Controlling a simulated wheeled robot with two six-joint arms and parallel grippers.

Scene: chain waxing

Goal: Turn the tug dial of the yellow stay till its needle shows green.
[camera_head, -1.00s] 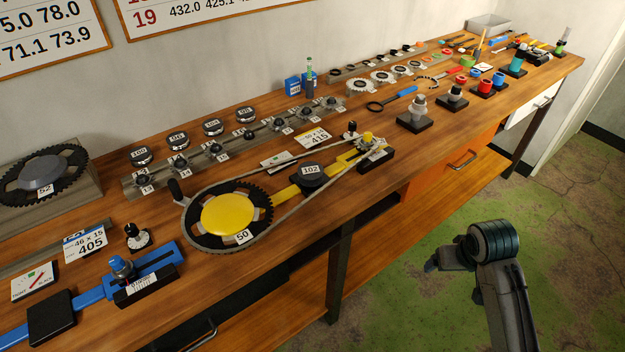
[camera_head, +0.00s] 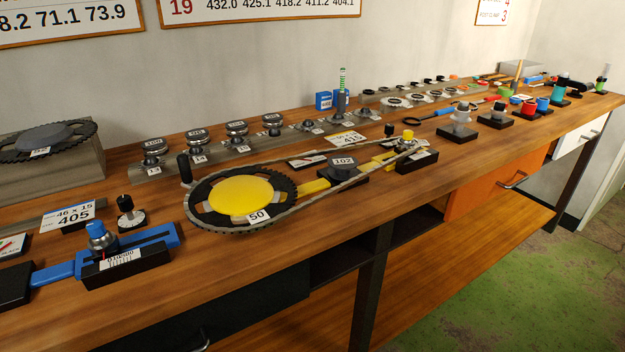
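The yellow stay (camera_head: 317,186) lies on the workbench. A large chainring with a yellow face and the label 50 (camera_head: 240,196) sits at its left end, and a chain loops from it to the yellow-topped right end (camera_head: 407,136). A small black knob (camera_head: 389,130), which looks like the tug dial, stands behind the right end. A flat white-faced plate (camera_head: 307,160) behind the chain looks like the needle gauge; its needle and colours are too small to read. Neither of my grippers is in view.
A black block labelled 102 (camera_head: 342,164) stands on the yellow stay. Weights and small parts line the rail behind. The bench front is mostly clear.

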